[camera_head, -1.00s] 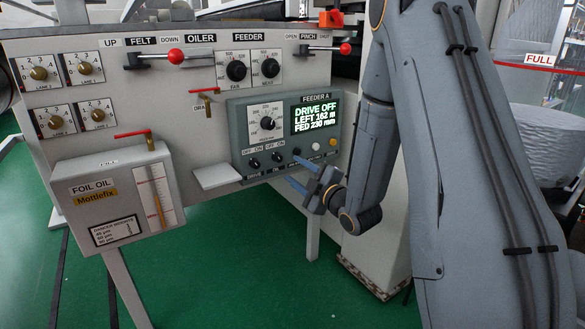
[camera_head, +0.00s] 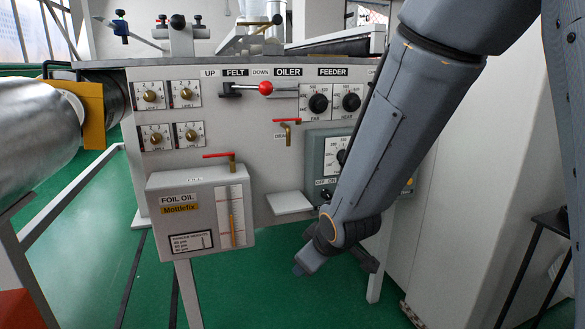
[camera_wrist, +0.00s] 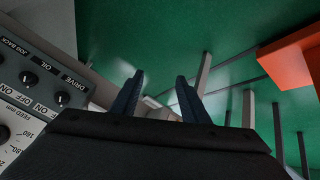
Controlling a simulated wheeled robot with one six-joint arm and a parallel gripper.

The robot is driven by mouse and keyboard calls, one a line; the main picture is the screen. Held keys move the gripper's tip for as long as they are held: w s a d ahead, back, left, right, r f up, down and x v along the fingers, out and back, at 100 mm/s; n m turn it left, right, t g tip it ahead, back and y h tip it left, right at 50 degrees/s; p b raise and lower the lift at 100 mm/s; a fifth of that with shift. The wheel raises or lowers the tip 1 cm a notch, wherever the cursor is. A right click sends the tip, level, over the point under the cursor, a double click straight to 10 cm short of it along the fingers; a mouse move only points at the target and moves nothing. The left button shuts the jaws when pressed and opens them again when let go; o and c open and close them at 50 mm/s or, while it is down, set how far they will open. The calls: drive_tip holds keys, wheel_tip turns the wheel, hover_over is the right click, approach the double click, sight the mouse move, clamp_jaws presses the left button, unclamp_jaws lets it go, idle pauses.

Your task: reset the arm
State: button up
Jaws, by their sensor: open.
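My gripper (camera_wrist: 160,80) is open and empty in the wrist view, its two dark fingers apart with floor and grey frame parts behind them. In the head view my gripper (camera_head: 303,266) hangs low in front of the machine, below the Feeder A box, pointing down and left. The Feeder A box (camera_head: 317,155) is mostly hidden behind my arm, its screen covered. In the wrist view the same box (camera_wrist: 40,95) shows at the left, with its DRIVE and OIL switches beside the gripper, apart from the fingers.
The foil oil tank (camera_head: 190,245) juts out at the left of my gripper, with a small white shelf (camera_head: 289,202) between. An orange block (camera_wrist: 292,60) shows in the wrist view. Green floor (camera_head: 260,300) below is clear.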

drive_tip(key=s+a+r+m+g+h, duration=0.15)
drive_tip(key=s+g, duration=0.25)
drive_tip(key=s, duration=0.9)
drive_tip(key=s+a+r+m+g+h, duration=0.1)
drive_tip(key=s+a+m+g, duration=0.15)
drive_tip(key=s, duration=0.95)
drive_tip(key=d+r+m+p, duration=0.5)
drive_tip(key=d+r+p, duration=1.4)
drive_tip(key=r+p, duration=0.4)
drive_tip(key=p, duration=0.3)
drive_tip(key=shift+s+r+m+p, duration=0.2)
drive_tip(key=shift+s+m+p, duration=0.1)
drive_tip(key=shift+m, duration=0.1)
drive_tip(key=shift+d+g, duration=0.1)
drive_tip(key=shift+g, duration=0.15)
drive_tip(key=shift+c, duration=0.3)
